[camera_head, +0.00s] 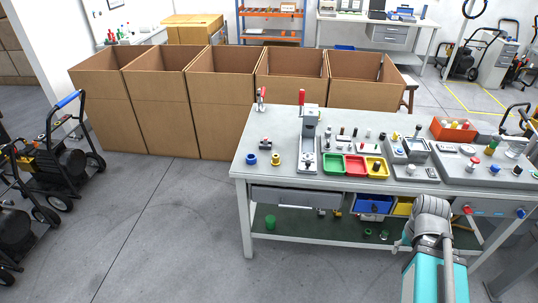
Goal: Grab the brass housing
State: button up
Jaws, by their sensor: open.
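A small brass-coloured round part (276,160), which looks like the brass housing, stands on the grey workbench (262,135) near its front left. It is just right of a blue ring-shaped part (251,159) and left of an upright press with a red handle (308,135). Nothing touches its top. My arm rises at the bottom right, in front of the bench and well to the right of the brass part. I cannot make out my gripper's fingers; the arm's own links hide that end.
Red, green and yellow trays (355,174) lie right of the press. A red toggle clamp (261,98) stands at the back left corner. Large cardboard boxes (222,105) line up behind the bench. Black wheeled machines (62,165) stand at left. The floor left of the bench is clear.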

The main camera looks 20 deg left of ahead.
aim_at(276, 160)
jog(key=u, duration=0.5)
jog(key=i, duration=0.75)
jog(key=u, duration=0.6)
jog(key=k, duration=0.9)
jog(key=u, duration=0.1)
jog(key=i, duration=0.7)
